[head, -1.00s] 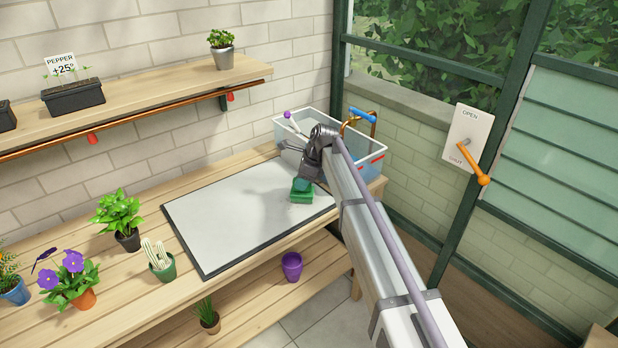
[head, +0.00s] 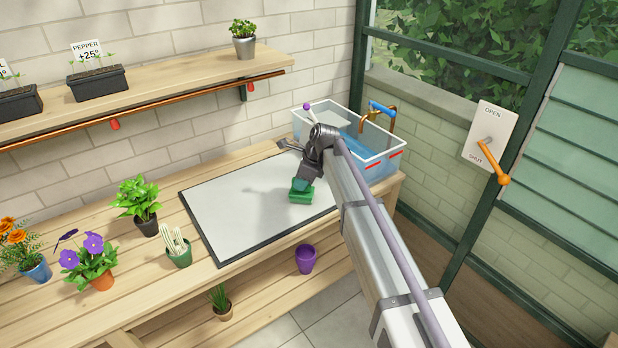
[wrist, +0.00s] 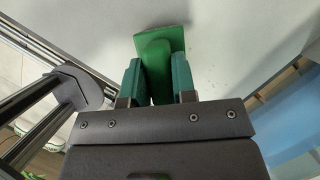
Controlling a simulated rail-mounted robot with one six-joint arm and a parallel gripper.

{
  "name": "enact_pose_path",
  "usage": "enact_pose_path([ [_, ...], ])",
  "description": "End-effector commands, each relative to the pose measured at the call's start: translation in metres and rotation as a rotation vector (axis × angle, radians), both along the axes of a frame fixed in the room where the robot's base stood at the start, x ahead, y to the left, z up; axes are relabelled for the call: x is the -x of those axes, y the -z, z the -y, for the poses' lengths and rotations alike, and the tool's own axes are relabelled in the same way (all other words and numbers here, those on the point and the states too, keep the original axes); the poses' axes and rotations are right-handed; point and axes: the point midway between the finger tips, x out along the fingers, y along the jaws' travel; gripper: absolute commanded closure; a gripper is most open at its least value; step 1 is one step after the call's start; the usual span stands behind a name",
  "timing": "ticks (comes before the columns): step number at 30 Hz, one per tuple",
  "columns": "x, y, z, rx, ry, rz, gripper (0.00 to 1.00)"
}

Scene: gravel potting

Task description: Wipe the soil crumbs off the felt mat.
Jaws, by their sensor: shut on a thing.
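The felt mat (head: 235,212) is a pale grey rectangle with a dark border, lying on the wooden bench. My gripper (head: 302,185) is over the right part of the mat, shut on a green wiping block (head: 300,196). In the wrist view the jaws of my gripper (wrist: 158,82) hug the block's handle, and its flat green base (wrist: 168,38) is on or just above the mat (wrist: 225,50). I cannot tell if the block touches the mat.
A clear water tub (head: 378,160) stands at the mat's right end, under a tap (head: 382,108). A green pot of white labels (head: 178,250), a leafy plant (head: 137,200) and a violet (head: 93,255) stand left of the mat. A shelf (head: 180,88) runs above.

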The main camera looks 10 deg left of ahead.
Motion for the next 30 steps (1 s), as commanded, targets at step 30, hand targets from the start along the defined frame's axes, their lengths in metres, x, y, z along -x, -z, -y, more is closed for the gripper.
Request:
enact_pose_path([
  [30, -0.027, 0.001, 0.014, 0.002, 0.003, 0.001, 0.94],
])
